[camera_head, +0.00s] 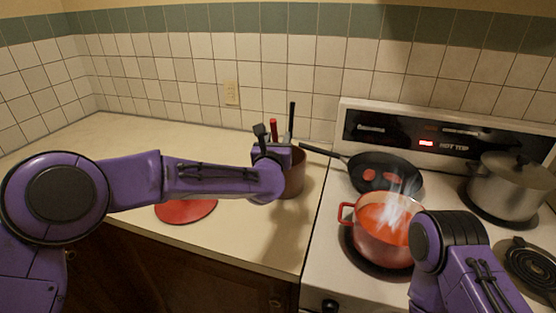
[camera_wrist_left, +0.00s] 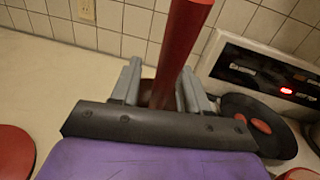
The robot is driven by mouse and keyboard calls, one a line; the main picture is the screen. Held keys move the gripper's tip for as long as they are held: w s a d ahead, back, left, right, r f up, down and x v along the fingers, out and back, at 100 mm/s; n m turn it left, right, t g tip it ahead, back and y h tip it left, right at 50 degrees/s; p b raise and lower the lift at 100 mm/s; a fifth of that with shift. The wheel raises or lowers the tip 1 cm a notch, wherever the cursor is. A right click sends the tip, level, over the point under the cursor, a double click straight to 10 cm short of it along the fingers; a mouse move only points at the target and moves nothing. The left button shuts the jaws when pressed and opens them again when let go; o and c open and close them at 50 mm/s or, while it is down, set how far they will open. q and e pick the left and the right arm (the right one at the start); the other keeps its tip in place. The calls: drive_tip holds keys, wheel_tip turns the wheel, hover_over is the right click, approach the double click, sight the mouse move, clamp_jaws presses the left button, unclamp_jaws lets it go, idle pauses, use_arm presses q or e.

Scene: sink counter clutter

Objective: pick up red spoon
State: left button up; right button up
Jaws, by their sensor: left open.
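The red spoon (camera_head: 273,128) stands with its handle up in a brown utensil crock (camera_head: 294,178) on the counter, near the stove. In the left wrist view its red handle (camera_wrist_left: 181,50) rises between the two grey fingers, tilted a little to the right. My left gripper (camera_head: 270,143) is at the crock, largely hidden by my own wrist in the head view. In the left wrist view the gripper (camera_wrist_left: 160,72) is open around the handle; I cannot tell whether a finger touches it. The spoon's lower end is hidden. My right gripper is out of view.
A black-handled utensil (camera_head: 291,118) stands in the same crock. A black pan (camera_head: 384,172), a steaming red pot (camera_head: 384,243) and a lidded steel pot (camera_head: 510,188) are on the stove. A red disc (camera_head: 187,211) lies on the counter.

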use_arm(q)
clamp_jaws()
